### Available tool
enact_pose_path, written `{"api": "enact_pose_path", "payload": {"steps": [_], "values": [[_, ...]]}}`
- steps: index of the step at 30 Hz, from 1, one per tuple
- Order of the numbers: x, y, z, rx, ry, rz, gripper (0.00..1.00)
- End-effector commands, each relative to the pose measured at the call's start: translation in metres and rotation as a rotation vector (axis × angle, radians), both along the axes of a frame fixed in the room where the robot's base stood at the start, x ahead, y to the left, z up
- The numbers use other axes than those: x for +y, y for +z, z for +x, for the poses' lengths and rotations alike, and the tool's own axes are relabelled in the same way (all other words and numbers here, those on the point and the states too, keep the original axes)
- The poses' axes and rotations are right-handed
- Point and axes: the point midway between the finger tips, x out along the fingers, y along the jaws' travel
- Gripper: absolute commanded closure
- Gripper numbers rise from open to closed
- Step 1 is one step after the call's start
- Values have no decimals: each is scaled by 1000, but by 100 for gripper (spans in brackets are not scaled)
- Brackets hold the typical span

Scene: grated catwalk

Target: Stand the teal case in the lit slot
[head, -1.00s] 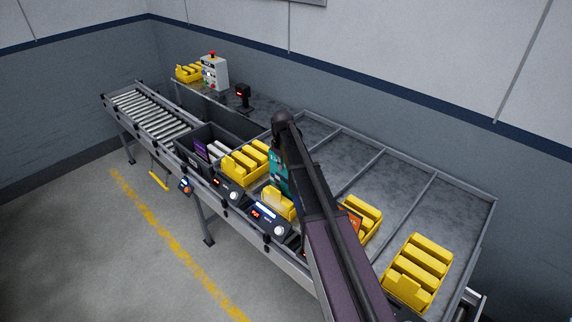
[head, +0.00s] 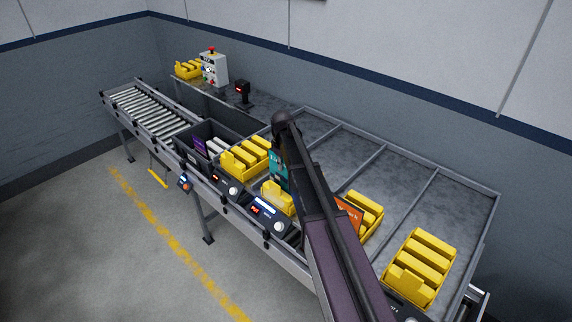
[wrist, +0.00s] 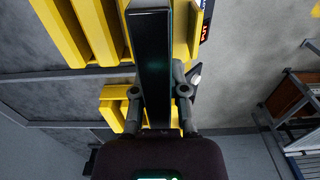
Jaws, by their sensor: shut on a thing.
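The teal case (head: 277,168) is upright in the head view, partly hidden by my arm, above or at the back of a small yellow slotted rack (head: 277,197). In the wrist view the case (wrist: 154,60) shows edge-on as a dark block with teal rims. My gripper (wrist: 157,92) is shut on it, one finger on each side. A control box (head: 268,209) with a lit display stands in front of that rack; red lit letters (wrist: 205,31) show in the wrist view. I cannot tell which slot is lit, nor whether the case touches the rack.
More yellow racks stand on the bench, at left (head: 245,158) and far right (head: 418,270). An orange case (head: 348,214) is in one right of my arm. A dark tote (head: 190,158) with several cases sits on the roller conveyor (head: 150,112). Bare bench (head: 395,165) lies behind.

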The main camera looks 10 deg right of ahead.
Motion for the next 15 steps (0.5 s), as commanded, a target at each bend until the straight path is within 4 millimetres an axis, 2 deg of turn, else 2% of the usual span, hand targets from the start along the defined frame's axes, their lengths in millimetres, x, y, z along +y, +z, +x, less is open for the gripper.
{"api": "enact_pose_path", "payload": {"steps": [15], "values": [[0,-16,0,0,0,0,100]]}}
